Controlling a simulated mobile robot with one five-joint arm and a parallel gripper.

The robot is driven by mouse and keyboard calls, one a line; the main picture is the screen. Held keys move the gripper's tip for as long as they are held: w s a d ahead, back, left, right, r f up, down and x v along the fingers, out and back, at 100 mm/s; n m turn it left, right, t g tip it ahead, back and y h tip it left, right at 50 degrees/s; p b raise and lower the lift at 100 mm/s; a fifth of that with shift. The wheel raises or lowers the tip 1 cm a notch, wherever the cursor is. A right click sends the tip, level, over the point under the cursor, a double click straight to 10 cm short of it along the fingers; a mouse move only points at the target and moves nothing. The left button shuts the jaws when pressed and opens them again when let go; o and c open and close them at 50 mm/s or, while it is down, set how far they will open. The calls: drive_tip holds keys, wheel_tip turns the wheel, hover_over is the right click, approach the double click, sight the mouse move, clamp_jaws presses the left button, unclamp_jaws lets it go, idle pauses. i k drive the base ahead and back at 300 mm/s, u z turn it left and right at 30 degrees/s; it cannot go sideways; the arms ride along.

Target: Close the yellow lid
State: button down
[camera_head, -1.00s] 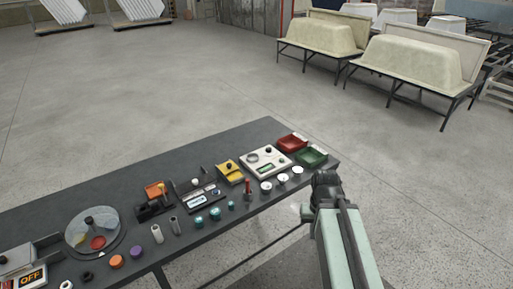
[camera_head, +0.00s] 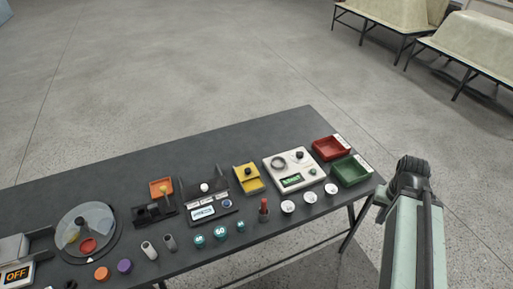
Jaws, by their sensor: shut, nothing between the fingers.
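A small yellow box (camera_head: 252,186) stands on the dark table, right of the table's middle. Its yellow lid (camera_head: 243,170) appears to be the part at its back, with a small dark knob; the picture is too small to tell its exact angle. My mint-green arm rises at the lower right, beyond the table's right end, with a blunt dark joint at its visible end. I see no gripper fingers. The arm is apart from the yellow box, with the trays and the white panel between them.
The dark table (camera_head: 215,143) has a clear back strip. A white panel (camera_head: 290,166), a red tray (camera_head: 330,147) and a green tray (camera_head: 351,171) lie right of the yellow box. A red-topped post (camera_head: 264,208) stands in front. Black holders stand left.

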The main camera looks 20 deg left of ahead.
sight(248, 171)
drive_tip(key=u, duration=0.4)
drive_tip(key=i, duration=1.1)
drive_tip(key=u, duration=1.15)
drive_tip(key=k, duration=0.75)
drive_tip(key=u, duration=0.15)
drive_tip(key=i, duration=0.9)
drive_tip(key=z, duration=0.1)
